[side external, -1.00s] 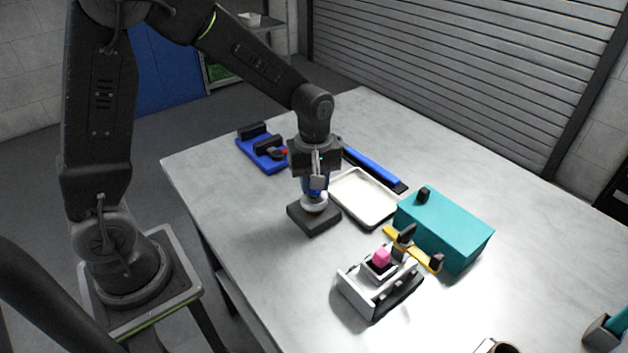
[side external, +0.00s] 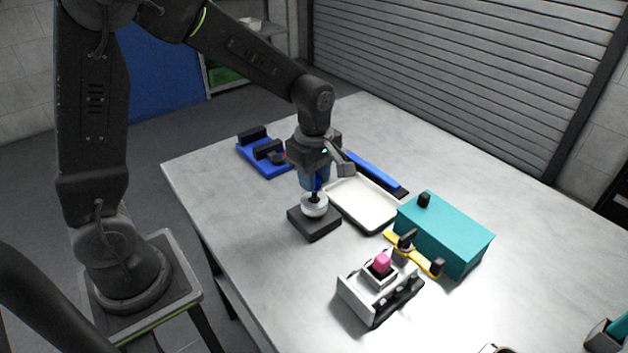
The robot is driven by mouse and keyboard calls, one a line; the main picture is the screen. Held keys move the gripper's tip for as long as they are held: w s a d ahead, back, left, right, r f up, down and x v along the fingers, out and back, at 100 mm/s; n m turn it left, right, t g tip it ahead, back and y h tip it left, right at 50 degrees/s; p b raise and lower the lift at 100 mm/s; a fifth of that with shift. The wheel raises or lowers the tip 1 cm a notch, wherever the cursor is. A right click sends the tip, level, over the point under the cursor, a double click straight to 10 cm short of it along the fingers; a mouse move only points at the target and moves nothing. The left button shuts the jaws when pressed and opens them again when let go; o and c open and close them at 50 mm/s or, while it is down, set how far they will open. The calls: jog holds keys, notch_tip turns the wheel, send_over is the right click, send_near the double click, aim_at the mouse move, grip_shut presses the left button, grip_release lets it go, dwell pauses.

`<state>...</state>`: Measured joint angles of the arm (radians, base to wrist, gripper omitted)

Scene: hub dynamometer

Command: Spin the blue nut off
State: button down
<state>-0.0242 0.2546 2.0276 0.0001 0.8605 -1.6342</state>
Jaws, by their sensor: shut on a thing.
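The blue nut (side external: 314,180) is between the jaws of my gripper (side external: 320,168), which is shut on it. The nut sits above a white round hub (side external: 314,206) with a dark upright stud (side external: 314,196) showing between hub and nut. I cannot tell whether the stud's top is still inside the nut. The hub stands on a dark square base (side external: 314,223) on the table. One grey finger shows on the nut's right; the other finger is hidden.
A white tray (side external: 362,203) lies close right of the base. Behind it is a blue and black bar (side external: 376,173), and left of that a blue fixture (side external: 264,157).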

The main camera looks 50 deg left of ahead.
jog(key=shift+r, duration=1.8)
